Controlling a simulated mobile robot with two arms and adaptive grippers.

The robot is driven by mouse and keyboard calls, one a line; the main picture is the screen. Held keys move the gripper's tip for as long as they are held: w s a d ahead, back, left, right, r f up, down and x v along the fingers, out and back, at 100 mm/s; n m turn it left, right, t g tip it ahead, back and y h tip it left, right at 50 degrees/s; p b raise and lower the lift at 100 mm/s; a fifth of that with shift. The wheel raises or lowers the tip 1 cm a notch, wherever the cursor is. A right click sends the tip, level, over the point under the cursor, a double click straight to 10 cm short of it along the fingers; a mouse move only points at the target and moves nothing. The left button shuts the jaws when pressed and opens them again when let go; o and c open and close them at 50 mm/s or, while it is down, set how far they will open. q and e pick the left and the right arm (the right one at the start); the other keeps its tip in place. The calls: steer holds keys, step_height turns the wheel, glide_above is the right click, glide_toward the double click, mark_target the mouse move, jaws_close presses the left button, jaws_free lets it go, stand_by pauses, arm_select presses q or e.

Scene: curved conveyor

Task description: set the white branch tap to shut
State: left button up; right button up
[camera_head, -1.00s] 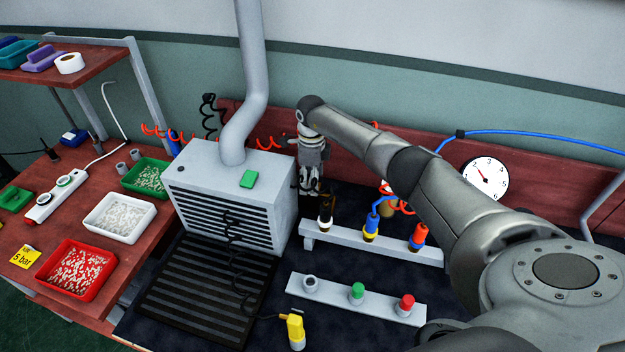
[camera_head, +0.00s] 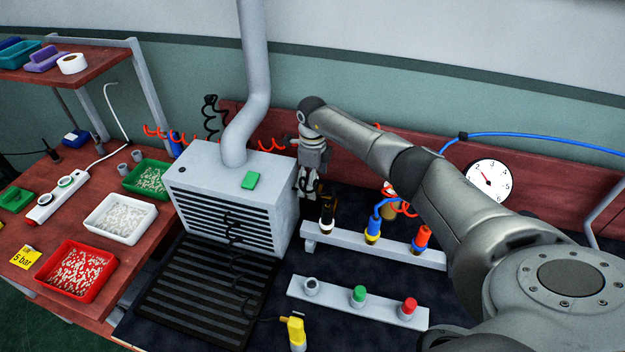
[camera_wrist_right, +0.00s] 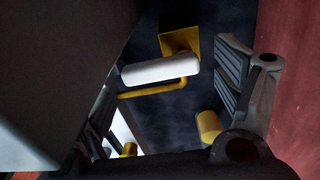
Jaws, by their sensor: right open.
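The white branch tap (camera_wrist_right: 160,70) shows in the right wrist view as a white bar-shaped handle beside yellow pipework (camera_wrist_right: 155,90). My right gripper (camera_wrist_right: 168,98) is open, with one finger on each side of the handle in that picture. I cannot tell whether either finger touches it. In the head view my right gripper (camera_head: 311,184) points down between the grey vented box and the rail of coloured couplings. The tap cannot be made out there. My left gripper is out of view.
The grey vented box (camera_head: 228,190) stands close to the left of my right gripper. A rail (camera_head: 400,252) with coloured hose ends is just in front, and a second rail (camera_head: 332,298) with coloured fittings is nearer. A pressure gauge (camera_head: 488,181) is on the red back panel.

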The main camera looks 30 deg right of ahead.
step_height(320, 180, up, 12)
stand_by(0.6)
